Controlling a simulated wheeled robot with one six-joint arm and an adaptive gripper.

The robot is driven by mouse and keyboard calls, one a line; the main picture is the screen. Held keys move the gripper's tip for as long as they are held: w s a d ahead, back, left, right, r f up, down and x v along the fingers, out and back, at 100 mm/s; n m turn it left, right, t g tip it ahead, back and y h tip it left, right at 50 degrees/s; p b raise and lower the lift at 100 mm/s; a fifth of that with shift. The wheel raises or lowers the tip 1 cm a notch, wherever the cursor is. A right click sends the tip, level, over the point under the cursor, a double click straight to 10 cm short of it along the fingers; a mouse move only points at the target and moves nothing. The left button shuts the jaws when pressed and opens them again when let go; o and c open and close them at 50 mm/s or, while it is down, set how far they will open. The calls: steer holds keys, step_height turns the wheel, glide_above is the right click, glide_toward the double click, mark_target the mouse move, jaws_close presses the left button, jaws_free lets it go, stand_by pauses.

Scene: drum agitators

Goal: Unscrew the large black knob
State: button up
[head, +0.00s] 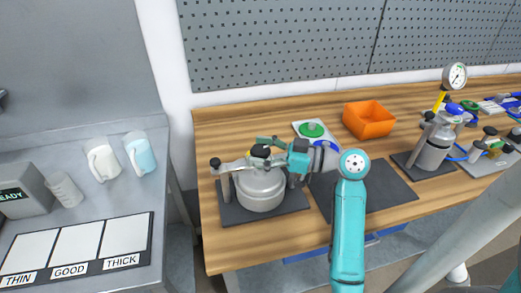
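A large black knob (261,151) sits on top of a silver drum (262,190), in the middle of a metal crossbar. A smaller black knob (215,163) is at the crossbar's left end. My gripper (268,149) reaches in from the right above the drum, with its fingers beside the large knob. One teal finger shows behind the knob. The other finger is hard to make out, so I cannot tell whether they touch the knob. My gripper and wrist cover the right end of the crossbar.
The drum stands on a dark mat (234,214) on a wooden bench. An orange bin (369,119) and a tray with a green disc (312,130) are behind. A second vessel with a gauge (433,150) stands right. Pitchers (139,154) and a THIN/GOOD/THICK board (82,250) are left.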

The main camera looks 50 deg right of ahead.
steer(key=shift+r, duration=0.1)
steer(key=v, duration=0.7)
steer(key=shift+s, duration=0.2)
steer(key=shift+d, duration=0.15)
